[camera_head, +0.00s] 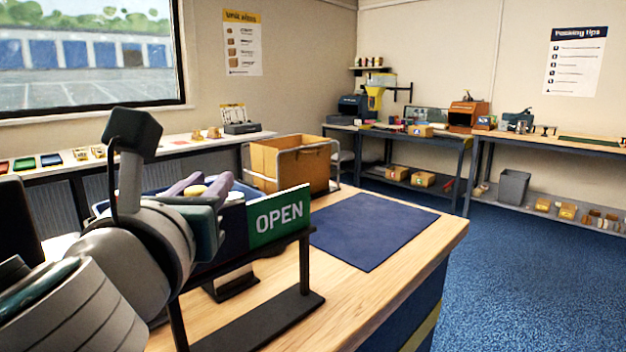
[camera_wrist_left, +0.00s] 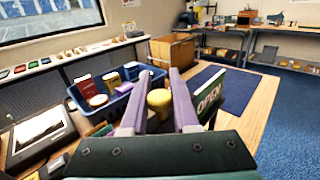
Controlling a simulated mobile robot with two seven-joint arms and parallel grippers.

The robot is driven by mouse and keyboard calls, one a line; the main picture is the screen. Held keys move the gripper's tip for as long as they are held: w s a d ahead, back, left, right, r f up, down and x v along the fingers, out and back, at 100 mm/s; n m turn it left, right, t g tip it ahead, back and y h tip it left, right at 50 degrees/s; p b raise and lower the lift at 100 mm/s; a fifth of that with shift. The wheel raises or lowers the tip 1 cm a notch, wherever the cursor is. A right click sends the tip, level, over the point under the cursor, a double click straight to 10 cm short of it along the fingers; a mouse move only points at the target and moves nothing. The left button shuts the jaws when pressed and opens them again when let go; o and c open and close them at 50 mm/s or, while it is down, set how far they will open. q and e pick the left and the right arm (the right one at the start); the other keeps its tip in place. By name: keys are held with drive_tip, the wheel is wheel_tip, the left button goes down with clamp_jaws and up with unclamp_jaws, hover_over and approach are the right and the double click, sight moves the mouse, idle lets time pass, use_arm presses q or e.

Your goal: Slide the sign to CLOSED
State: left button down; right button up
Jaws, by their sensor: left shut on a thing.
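The sign stands on the wooden counter in a black frame (camera_head: 265,312). Its green panel (camera_head: 262,233) reads OPEN in white and faces right in the head view; it also shows at an angle in the wrist view (camera_wrist_left: 219,87). A dark panel (camera_head: 235,238) adjoins the green one on the left, partly hidden by my arm. My left gripper (camera_head: 203,185) is at the sign's upper left part. Its purple fingers (camera_wrist_left: 158,92) are shut on a yellow knob (camera_wrist_left: 159,101) beside the panel. My right gripper is not in view.
A blue bin (camera_wrist_left: 115,100) with several jars and boxes stands close to the left gripper. A cardboard box (camera_head: 285,165) sits behind the sign. A flat blue mat (camera_head: 375,228) lies to the right, with nothing on it. Work benches line the far walls.

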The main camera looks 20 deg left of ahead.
use_arm(q)
drive_tip(key=shift+w, duration=0.1)
idle(0.7)
